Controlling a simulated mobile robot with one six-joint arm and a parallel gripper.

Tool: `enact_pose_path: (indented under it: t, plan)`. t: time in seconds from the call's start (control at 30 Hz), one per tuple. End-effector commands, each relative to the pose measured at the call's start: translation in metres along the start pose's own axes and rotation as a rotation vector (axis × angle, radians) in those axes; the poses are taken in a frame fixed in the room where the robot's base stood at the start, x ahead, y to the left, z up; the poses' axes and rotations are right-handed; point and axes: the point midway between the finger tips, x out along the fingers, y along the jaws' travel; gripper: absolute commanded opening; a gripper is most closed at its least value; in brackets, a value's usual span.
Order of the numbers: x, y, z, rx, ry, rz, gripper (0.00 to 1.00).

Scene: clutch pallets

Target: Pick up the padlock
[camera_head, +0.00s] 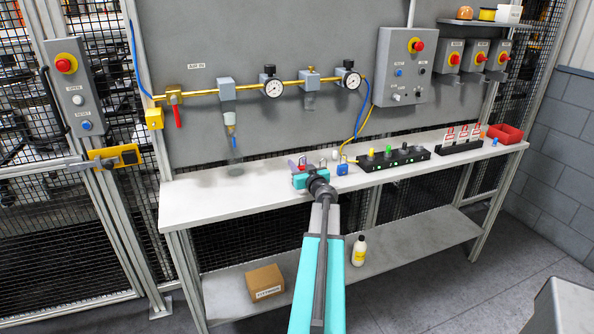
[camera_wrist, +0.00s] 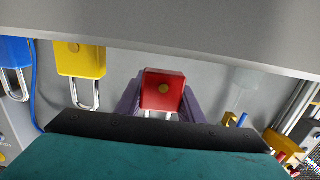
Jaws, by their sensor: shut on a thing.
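A red padlock (camera_wrist: 163,80) sits between the two purple fingers of my gripper (camera_wrist: 161,98) in the wrist view. Its body faces the camera and its metal shackle points down in the picture, partly hidden by the gripper body. My gripper is shut on it. In the head view my gripper (camera_head: 302,164) is over the white bench top, left of the bench's middle, and a small red patch of the padlock shows between the fingers. I cannot tell whether the padlock touches the bench.
A yellow padlock (camera_wrist: 80,59) and a blue padlock (camera_wrist: 14,52) are left of the red one in the wrist view. The blue padlock (camera_head: 342,169) stands right of my gripper on the bench (camera_head: 220,200). A black box with lights (camera_head: 395,159) is farther right.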

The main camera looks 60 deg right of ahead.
Motion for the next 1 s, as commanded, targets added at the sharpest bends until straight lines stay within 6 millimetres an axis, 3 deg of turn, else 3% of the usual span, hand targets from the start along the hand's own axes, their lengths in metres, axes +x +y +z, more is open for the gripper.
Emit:
enact_pose_path:
  t: [0.03, 1.0]
  plan:
    - [-0.001, 0.0, -0.012, -0.002, 0.003, 0.0, 0.1]
    - [-0.131, 0.0, -0.013, 0.0, 0.001, 0.002, 0.1]
